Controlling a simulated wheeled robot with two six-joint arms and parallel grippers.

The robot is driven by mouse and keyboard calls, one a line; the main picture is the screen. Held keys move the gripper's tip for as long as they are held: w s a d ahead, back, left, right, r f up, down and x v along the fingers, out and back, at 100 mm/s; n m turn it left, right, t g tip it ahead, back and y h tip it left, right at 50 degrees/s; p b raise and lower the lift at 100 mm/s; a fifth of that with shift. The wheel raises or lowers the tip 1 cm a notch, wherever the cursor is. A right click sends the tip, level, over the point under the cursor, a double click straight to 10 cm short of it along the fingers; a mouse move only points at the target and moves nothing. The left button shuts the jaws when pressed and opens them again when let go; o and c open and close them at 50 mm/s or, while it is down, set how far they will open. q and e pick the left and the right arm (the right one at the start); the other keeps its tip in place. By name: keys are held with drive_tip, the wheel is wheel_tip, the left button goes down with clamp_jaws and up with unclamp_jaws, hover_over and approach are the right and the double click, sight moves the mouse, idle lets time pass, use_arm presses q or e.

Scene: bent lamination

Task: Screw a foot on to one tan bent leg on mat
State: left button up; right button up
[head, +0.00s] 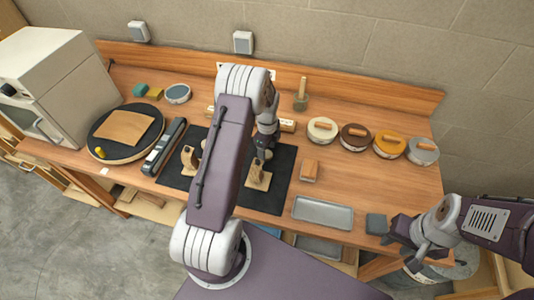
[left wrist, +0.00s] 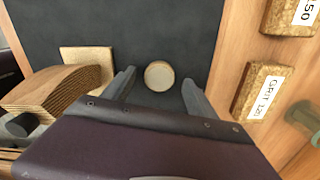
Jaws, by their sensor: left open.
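A tan bent leg (head: 258,177) of layered wood stands on a pale square base on the dark mat (head: 274,200). The leg also shows at the left of the left wrist view (left wrist: 62,88). A second tan piece (head: 189,156) shows on the mat, partly hidden by my arm. My left gripper (head: 265,150) is open over the mat, behind the leg. In the left wrist view a pale round piece, perhaps a foot (left wrist: 159,75), lies between and just beyond the fingertips. Contact is not visible. My right gripper (head: 402,240) is near the front right corner; its jaws are unclear.
Grit-labelled blocks (left wrist: 262,92) lie just behind the mat. A small wooden block (head: 310,170), a grey tray (head: 322,213) and a dark square pad (head: 376,224) are to the right. Several round lidded tins (head: 356,137) stand at the back right. A turntable (head: 102,140) is left.

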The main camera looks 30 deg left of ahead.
sight(267, 154)
use_arm(q)
drive_tip(key=shift+a+f, duration=0.1)
drive_tip(key=shift+f, duration=0.35)
drive_tip(key=c, duration=1.4)
drive_tip(key=shift+r, duration=0.1)
drive_tip(key=shift+r, duration=0.55)
wheel_tip(267, 154, up, 3)
drive_tip(key=shift+f+b, duration=0.1)
drive_tip(key=shift+b, duration=0.6)
drive_tip(key=s+d+r, duration=0.1)
drive_tip(key=d+r, duration=0.1)
drive_tip(key=d, duration=0.1)
drive_tip(key=s+d+r+b, duration=0.1)
drive_tip(key=d+r, duration=0.1)
drive_tip(key=d, duration=0.2)
drive_tip(key=d+r+b, duration=0.1)
drive_tip(key=d+r, duration=0.2)
drive_tip(key=d, duration=0.1)
drive_tip(key=shift+s+d, duration=0.25)
drive_tip(key=shift+s, duration=0.15)
